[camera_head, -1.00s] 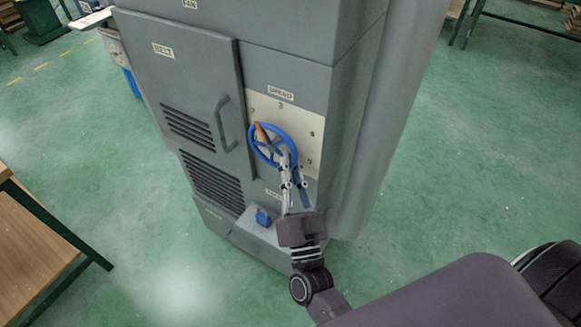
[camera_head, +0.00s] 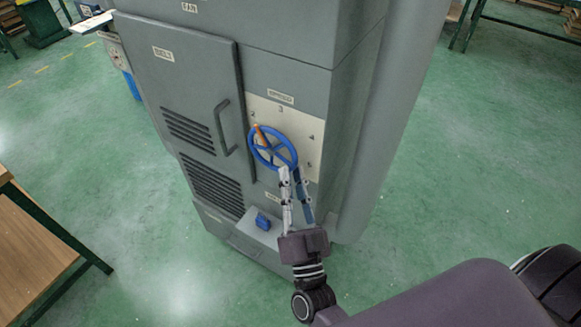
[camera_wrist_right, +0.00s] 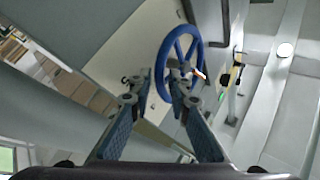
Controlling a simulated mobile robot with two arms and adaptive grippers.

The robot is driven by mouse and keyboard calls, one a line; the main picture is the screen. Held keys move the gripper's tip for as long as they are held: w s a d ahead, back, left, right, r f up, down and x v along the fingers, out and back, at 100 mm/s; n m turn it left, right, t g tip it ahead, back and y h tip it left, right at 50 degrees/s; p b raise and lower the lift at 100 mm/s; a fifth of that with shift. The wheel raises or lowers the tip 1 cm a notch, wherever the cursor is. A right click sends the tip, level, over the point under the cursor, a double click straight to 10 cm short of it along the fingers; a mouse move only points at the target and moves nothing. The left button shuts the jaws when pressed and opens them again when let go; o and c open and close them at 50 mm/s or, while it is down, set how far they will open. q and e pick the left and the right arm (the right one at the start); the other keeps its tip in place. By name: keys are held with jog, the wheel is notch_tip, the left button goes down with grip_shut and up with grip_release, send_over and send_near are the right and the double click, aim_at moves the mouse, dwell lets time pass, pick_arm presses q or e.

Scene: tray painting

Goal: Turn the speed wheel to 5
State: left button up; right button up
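The blue speed wheel (camera_head: 287,138) is on a pale dial plate (camera_head: 299,124) on the grey cabinet. Its orange marker (camera_head: 260,134) is at the upper left, nearest the number 2. The number 5 is at the lower right of the plate. My right gripper (camera_head: 294,176) is just below the wheel's lower rim, fingers apart and empty. In the right wrist view the fingers of my right gripper (camera_wrist_right: 157,90) are spread, with the wheel (camera_wrist_right: 163,60) beyond and right of the gap. I cannot tell whether a fingertip touches the rim. My left gripper is out of view.
A cabinet door handle (camera_head: 224,128) sticks out left of the wheel. A small blue switch (camera_head: 262,221) on a ledge is below left. A wooden table (camera_head: 35,255) stands at lower left. Green floor (camera_head: 470,150) is clear to the right.

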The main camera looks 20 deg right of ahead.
jog(key=v, duration=0.9)
jog(key=shift+s, duration=0.1)
